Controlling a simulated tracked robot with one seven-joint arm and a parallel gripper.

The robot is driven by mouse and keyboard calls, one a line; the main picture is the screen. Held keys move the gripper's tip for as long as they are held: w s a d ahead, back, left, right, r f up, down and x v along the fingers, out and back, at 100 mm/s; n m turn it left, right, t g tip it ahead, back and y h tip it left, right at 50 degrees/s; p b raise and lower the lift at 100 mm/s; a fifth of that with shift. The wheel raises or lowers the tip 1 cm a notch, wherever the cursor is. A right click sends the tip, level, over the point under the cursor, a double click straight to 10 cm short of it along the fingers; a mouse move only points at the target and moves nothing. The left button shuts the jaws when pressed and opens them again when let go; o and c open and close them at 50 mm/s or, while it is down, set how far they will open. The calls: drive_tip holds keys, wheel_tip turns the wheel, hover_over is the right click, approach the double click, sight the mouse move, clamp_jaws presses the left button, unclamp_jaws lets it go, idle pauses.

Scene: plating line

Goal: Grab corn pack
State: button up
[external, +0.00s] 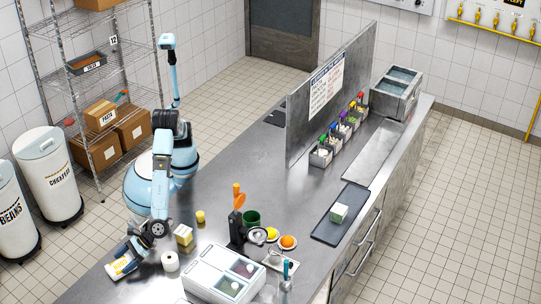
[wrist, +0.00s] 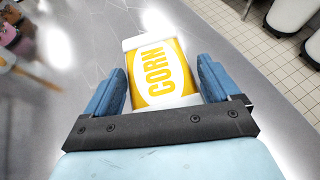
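The corn pack (wrist: 160,68) is a white and yellow packet with CORN printed on it. In the external view the corn pack (external: 119,268) lies near the counter's left end, below my gripper (external: 128,252). In the wrist view my gripper (wrist: 162,80) has its blue fingers spread on either side of the pack. The near part of the pack is between the fingers and its far end reaches past the tips. Narrow gaps appear to show beside the fingers, so the pack does not look clamped.
A white roll (external: 170,262), a tan box (external: 183,235) and a small yellow item (external: 200,217) stand right of my gripper. A white two-window unit (external: 222,268) is farther right. White CHICKPEA (external: 47,175) and BEANS (external: 10,215) bins stand on the floor at left.

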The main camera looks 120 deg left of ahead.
drive_tip(key=c, duration=0.8)
